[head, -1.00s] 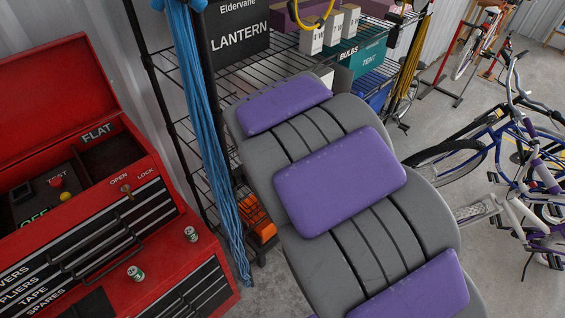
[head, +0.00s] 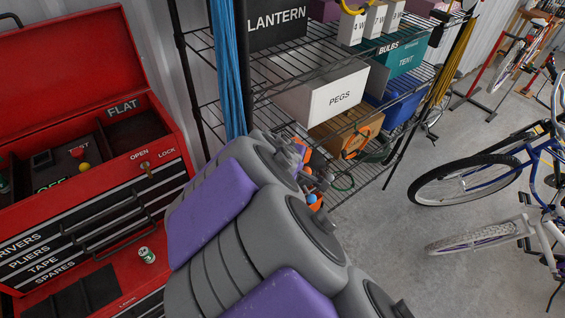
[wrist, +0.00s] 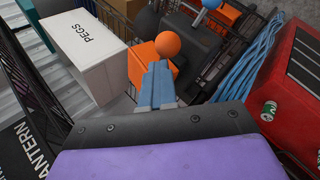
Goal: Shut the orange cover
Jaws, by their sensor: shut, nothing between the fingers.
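An orange panel (wrist: 143,66), which looks like the orange cover, stands near the middle of the wrist view beside a dark case (wrist: 188,42). An orange ball (wrist: 167,43) is at its upper right edge. My gripper (wrist: 158,68) is shut and empty. Its blue-grey fingers overlap the panel's lower part and hide some of it; I cannot tell whether they touch. In the head view my gripper (head: 318,182) is at the shelf's near left end, with small orange parts (head: 303,153) behind it. My arm hides most of the cover there.
A wire shelf (head: 285,88) holds a white PEGS box (head: 325,97) and a wooden crate (head: 352,138). Blue rope (head: 228,80) hangs at left. An open red toolbox (head: 165,130) stands at left. Bicycles (head: 470,180) stand at right; floor between is clear.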

